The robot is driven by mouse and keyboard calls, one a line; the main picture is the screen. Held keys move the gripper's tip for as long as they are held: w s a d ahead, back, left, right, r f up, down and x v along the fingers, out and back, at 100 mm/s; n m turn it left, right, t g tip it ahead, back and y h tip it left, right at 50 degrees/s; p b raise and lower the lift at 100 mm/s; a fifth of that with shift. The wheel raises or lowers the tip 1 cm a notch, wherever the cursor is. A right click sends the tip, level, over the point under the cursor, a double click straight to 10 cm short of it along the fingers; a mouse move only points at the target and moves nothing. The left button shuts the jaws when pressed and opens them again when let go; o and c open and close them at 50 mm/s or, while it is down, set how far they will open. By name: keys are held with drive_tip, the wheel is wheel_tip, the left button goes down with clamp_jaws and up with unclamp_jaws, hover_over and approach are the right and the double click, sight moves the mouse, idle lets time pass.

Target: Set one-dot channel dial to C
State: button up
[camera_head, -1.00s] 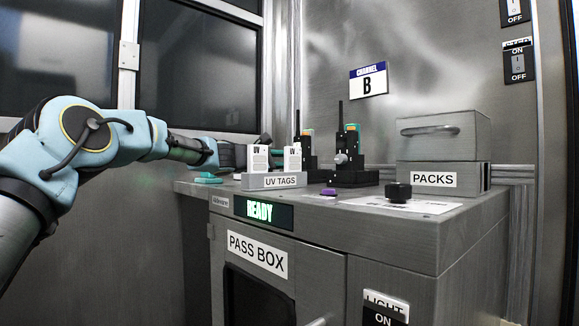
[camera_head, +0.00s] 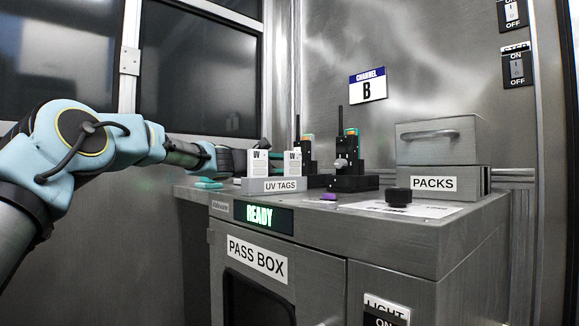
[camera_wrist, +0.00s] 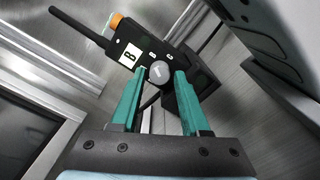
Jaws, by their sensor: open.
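Two black handheld radios with antennas stand in dark holders on the counter, the nearer one (camera_head: 347,150) and a farther one (camera_head: 305,152) behind the UV tags. In the wrist view a black radio (camera_wrist: 125,38) has an orange-topped knob, a white label reading B and a round grey dial (camera_wrist: 160,72). Contact cannot be made out.
The UV TAGS holder (camera_head: 271,185) stands in front of the radios. A PACKS box (camera_head: 437,182), a black knob (camera_head: 398,197) and a purple item (camera_head: 328,194) are to the right. A wall sign (camera_head: 368,84) reads CHANNEL B. The pass box display (camera_head: 262,216) reads READY.

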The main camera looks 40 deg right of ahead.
drive_tip(key=a, duration=0.7)
drive_tip(key=a+b, duration=0.1)
drive_tip(key=a, duration=0.2)
drive_tip(key=shift+w+a, duration=0.15)
drive_tip(key=shift+w, duration=0.1)
